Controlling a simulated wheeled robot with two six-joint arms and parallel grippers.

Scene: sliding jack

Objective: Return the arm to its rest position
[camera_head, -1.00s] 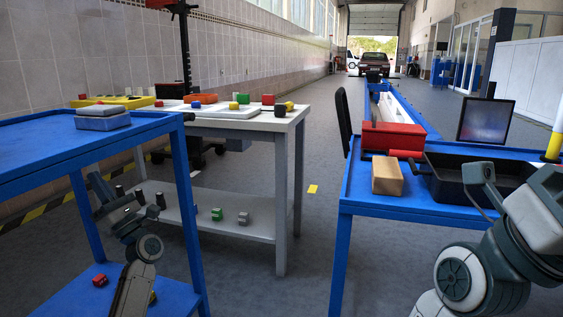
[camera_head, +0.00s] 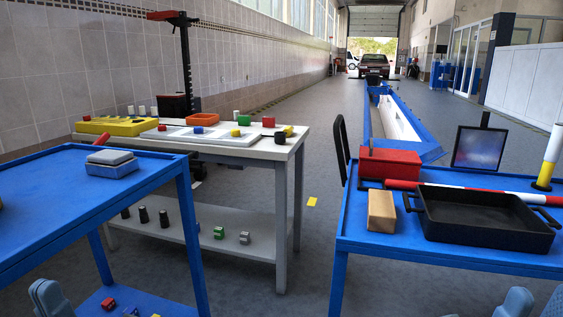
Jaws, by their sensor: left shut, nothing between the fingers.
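A blue-grey part of my left arm (camera_head: 50,302) shows at the bottom left. Parts of my right arm (camera_head: 515,303) show at the bottom right corner; my right gripper is out of view.
The left blue cart (camera_head: 50,190) carries a grey box (camera_head: 111,168). A grey-white workbench (camera_head: 240,148) holds coloured parts. The right blue table (camera_head: 365,252) holds a black tray (camera_head: 485,225), a wooden block (camera_head: 381,210) and a red box (camera_head: 390,163). Open floor lies between.

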